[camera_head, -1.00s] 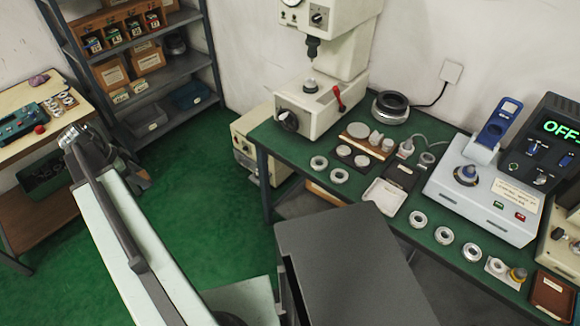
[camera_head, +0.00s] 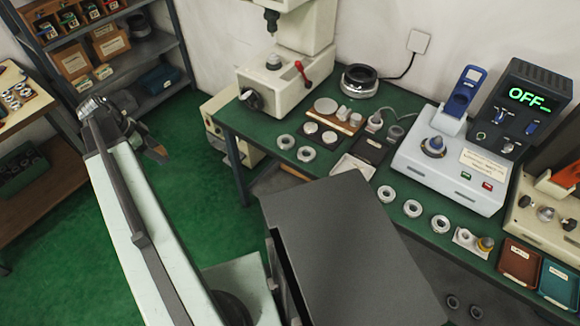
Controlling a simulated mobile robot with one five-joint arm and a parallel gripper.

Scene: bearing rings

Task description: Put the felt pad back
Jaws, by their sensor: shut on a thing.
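My gripper (camera_head: 153,148) is at the left, beyond my pale arm and above the green floor, away from the bench. It is small and partly behind the arm. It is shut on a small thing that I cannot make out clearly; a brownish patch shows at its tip. I cannot pick out the felt pad for certain. On the green bench (camera_head: 240,118), a wooden board (camera_head: 351,125) carries a pale disc (camera_head: 326,106) and small pale cylinders. A dark holder in front of it has two pale round pieces (camera_head: 329,137).
A press (camera_head: 285,85) stands at the bench's back left, a grey tester reading OFF (camera_head: 455,165) at the right. Several metal rings (camera_head: 413,208) lie along the front edge. Red (camera_head: 519,262) and teal (camera_head: 560,284) trays sit at far right. A shelf rack (camera_head: 160,45) stands behind my gripper.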

